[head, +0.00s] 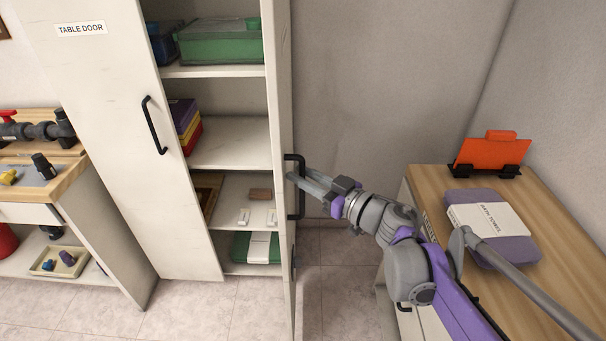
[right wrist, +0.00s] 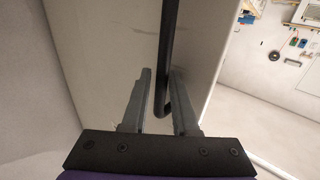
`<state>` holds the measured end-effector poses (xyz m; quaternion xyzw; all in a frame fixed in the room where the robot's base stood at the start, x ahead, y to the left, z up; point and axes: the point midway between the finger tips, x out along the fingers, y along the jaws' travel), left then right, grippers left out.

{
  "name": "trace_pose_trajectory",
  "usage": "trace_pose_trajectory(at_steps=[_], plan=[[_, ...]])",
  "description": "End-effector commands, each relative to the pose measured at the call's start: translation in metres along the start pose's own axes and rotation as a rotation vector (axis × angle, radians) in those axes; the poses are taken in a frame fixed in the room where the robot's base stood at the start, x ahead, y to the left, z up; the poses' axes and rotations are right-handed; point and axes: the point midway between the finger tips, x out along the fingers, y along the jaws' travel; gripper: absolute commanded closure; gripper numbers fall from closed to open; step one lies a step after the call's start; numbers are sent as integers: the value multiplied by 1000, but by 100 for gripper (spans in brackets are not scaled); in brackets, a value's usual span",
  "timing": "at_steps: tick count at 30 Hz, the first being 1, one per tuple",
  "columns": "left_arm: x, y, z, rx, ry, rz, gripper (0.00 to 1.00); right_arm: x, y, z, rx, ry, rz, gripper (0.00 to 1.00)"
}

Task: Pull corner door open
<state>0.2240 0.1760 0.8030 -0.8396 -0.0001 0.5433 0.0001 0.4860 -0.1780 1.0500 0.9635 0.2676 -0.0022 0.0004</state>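The corner door (head: 279,120) is a tall white cabinet door. It stands swung open and shows nearly edge-on in the head view. Its black bar handle (head: 301,188) is on the face turned to the right. My right gripper (head: 297,177) is at this handle, coming in from the right. In the right wrist view, the handle (right wrist: 167,60) passes between the two grey fingers (right wrist: 162,105). A gap shows between the left finger and the bar; the bar is close to the right finger, and I cannot tell whether they touch. My left gripper is not in view.
The door labelled TABLE DOOR (head: 115,130) is shut, with a black handle. The open shelves hold a green bin (head: 220,42) and small boxes. A wooden-topped cabinet (head: 435,182) with a purple towel pack (head: 490,225) stands right. Tiled floor (head: 345,290) is clear between them.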

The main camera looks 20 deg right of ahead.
Motion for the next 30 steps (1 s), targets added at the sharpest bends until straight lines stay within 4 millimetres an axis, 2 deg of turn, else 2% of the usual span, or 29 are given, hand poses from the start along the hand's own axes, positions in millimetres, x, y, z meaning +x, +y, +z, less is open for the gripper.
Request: trace_pose_trajectory(at_steps=[8, 11, 21, 25, 30], plan=[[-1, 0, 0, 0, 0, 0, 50, -6, 1, -2, 0, 2, 2, 73], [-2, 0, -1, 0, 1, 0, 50, -20, 1, -2, 0, 2, 4, 73], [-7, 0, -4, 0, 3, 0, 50, -87, 2, -1, 0, 0, 5, 73], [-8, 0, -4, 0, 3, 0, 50, -102, 1, -1, 0, 1, 3, 73], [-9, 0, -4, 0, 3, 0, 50, -108, 0, 0, 0, 1, 0, 73]])
